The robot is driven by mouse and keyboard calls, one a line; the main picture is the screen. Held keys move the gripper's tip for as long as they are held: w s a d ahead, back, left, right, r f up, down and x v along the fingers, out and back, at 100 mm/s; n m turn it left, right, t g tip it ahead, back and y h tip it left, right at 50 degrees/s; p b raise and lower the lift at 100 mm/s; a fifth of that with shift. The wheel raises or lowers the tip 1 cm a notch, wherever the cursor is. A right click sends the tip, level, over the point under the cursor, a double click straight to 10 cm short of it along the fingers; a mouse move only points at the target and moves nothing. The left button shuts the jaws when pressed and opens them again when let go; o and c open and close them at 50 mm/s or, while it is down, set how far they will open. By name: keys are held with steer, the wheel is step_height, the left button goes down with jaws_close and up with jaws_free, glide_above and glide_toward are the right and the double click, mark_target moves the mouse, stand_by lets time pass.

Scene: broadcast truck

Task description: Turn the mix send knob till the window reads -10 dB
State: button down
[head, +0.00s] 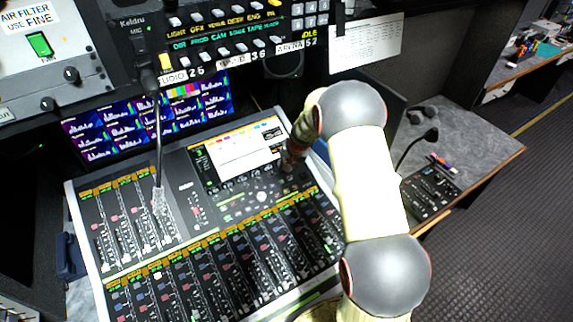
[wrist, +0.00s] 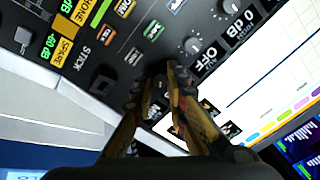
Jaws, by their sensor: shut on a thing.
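My gripper (wrist: 160,88) is shut on a small dark knob (wrist: 158,82) on the mixing console, with one finger on each side of it. The fingers hide most of the knob and any pointer mark. A label or window beside it is partly covered and I cannot read it. Nearby windows in the wrist view read "0 dB" (wrist: 237,25) and "OFF" (wrist: 208,60). In the head view the gripper (head: 290,165) is at the console (head: 85,240), right of its white screen (head: 240,150); the knob is hidden there.
Other knobs, such as one by the "OFF" window (wrist: 193,44), sit close by. A gooseneck microphone (head: 158,150) stands over the console's left part. Fader strips (head: 200,275) fill the front. A smaller panel (head: 430,190) lies on the right desk.

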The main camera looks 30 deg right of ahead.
steer(key=shift+m+p, duration=0.5)
steer(key=shift+m, duration=0.6)
steer(key=c, duration=1.8)
jaws_free()
steer(key=shift+o, duration=0.2)
steer(key=v, duration=1.2)
